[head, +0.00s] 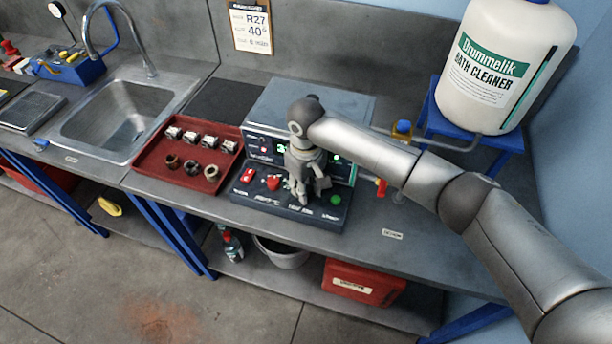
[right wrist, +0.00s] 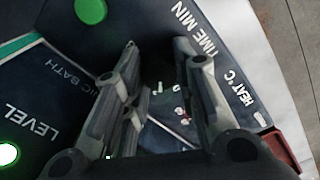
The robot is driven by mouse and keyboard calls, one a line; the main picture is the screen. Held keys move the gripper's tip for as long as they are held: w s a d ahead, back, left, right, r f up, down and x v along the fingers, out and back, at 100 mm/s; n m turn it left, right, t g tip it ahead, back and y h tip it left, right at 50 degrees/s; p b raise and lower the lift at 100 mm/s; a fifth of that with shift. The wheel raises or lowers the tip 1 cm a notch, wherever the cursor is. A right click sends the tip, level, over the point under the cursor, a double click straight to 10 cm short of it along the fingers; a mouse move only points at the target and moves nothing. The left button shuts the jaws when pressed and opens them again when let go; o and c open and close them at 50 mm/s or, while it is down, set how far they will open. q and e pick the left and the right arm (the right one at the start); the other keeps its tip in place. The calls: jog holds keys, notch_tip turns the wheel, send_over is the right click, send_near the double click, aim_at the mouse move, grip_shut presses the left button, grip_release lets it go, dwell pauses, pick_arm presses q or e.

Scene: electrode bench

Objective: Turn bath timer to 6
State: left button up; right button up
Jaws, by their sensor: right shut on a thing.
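The bath unit (head: 340,107) is a grey box with a dark, sloping front control panel (head: 318,217) on the bench. My right gripper (head: 300,192) reaches down onto this panel, between a red knob (head: 273,183) and a green button (head: 335,200). In the right wrist view its two fingers (right wrist: 160,60) are closed around the bath timer's spot, by the "TIME MIN" lettering (right wrist: 193,28). The timer knob itself is mostly hidden by the fingers, and I cannot read its setting. The green display digits are partly covered by my arm. My left gripper is not in view.
A red tray (head: 150,160) with several small parts sits left of the unit, beside the sink (head: 90,135). A large bath cleaner jug (head: 490,75) stands on a blue stand at the right. A wall card (head: 250,27) reads R27, 40 and a smaller line.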

jog(key=m+p, duration=0.3)
jog(key=p, duration=0.1)
jog(key=shift+r+m, duration=0.25)
jog(key=shift+m, duration=0.15)
jog(key=shift+m+p, duration=0.65)
jog(key=shift+m, duration=0.35)
jog(key=shift+a+f+m+p, duration=0.15)
jog(key=shift+m+p, duration=0.2)
jog(key=shift+m, duration=0.45)
jog(key=m, duration=0.4)
jog(key=shift+f+m, duration=0.1)
jog(key=shift+m, duration=0.2)
jog(key=m, duration=0.5)
jog(key=shift+m, duration=0.3)
jog(key=o, duration=1.1)
jog(key=shift+c, duration=0.2)
